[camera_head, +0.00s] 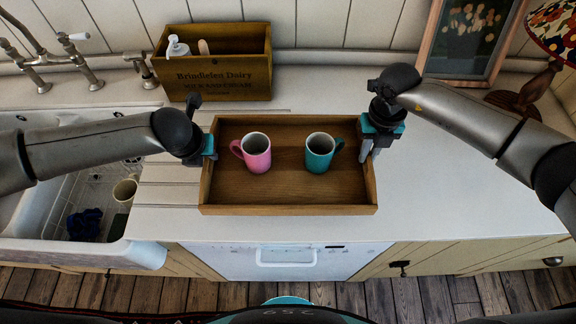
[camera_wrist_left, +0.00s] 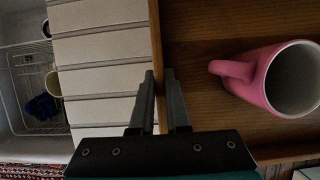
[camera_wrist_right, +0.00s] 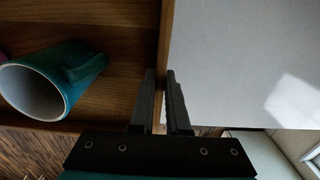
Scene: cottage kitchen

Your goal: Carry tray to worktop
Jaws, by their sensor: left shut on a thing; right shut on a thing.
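The wooden tray (camera_head: 290,209) is in the middle of the head view, over the pale worktop (camera_head: 440,185); I cannot tell whether it touches the surface. A pink mug (camera_head: 257,155) and a teal mug (camera_head: 319,155) stand upright in it. My left gripper (camera_head: 209,150) is shut on the tray's left wall, which runs between its fingers in the left wrist view (camera_wrist_left: 156,100). My right gripper (camera_head: 370,145) is shut on the tray's right wall, seen between the fingers in the right wrist view (camera_wrist_right: 163,100). The pink mug (camera_wrist_left: 280,80) and teal mug (camera_wrist_right: 55,80) also show there.
A wooden dairy crate (camera_head: 217,75) with a bottle stands behind the tray. A sink (camera_head: 60,215) with a cup and a dark blue item lies left, beside taps (camera_head: 75,70). A picture frame (camera_head: 468,40) and lamp (camera_head: 525,95) stand back right. The worktop right of the tray is clear.

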